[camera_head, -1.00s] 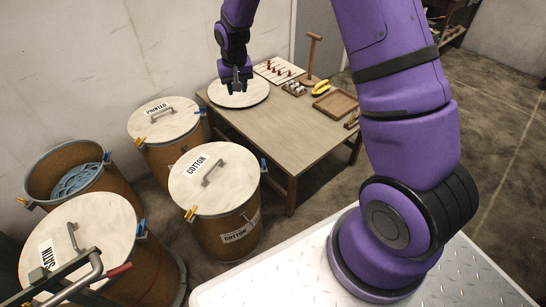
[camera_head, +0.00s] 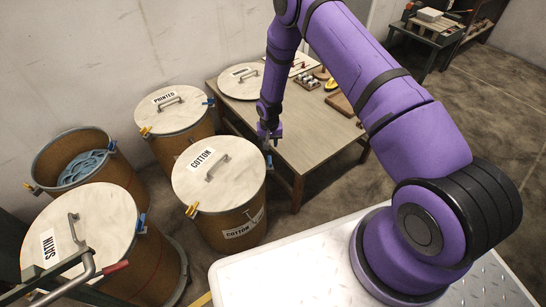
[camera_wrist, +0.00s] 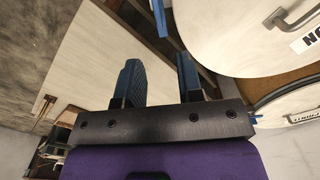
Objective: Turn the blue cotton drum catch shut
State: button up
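The cotton drum (camera_head: 232,222) stands in the middle of the head view, its pale lid (camera_head: 205,183) labelled COTTON lying on top. Its blue catch (camera_head: 269,161) is at the lid's right edge, partly hidden by my gripper (camera_head: 269,134). In the wrist view the blue catch (camera_wrist: 158,18) is a narrow strip beside the lid's rim, beyond my fingertips. My gripper (camera_wrist: 157,68) is open and empty, with the table behind the gap between its fingers. I see no contact with the catch. An orange catch (camera_head: 192,211) sits on the drum's left side.
The wooden table (camera_head: 310,140) is close to the drum's right, bearing a round lid (camera_head: 240,84). The printed drum (camera_head: 172,118) stands behind, the satin drum (camera_head: 95,235) at left. An open drum (camera_head: 105,165) holds blue material.

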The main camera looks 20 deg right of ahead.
notch_tip(320, 180, down, 10)
jog(key=shift+f, duration=0.1)
dwell(0.4)
grip_shut()
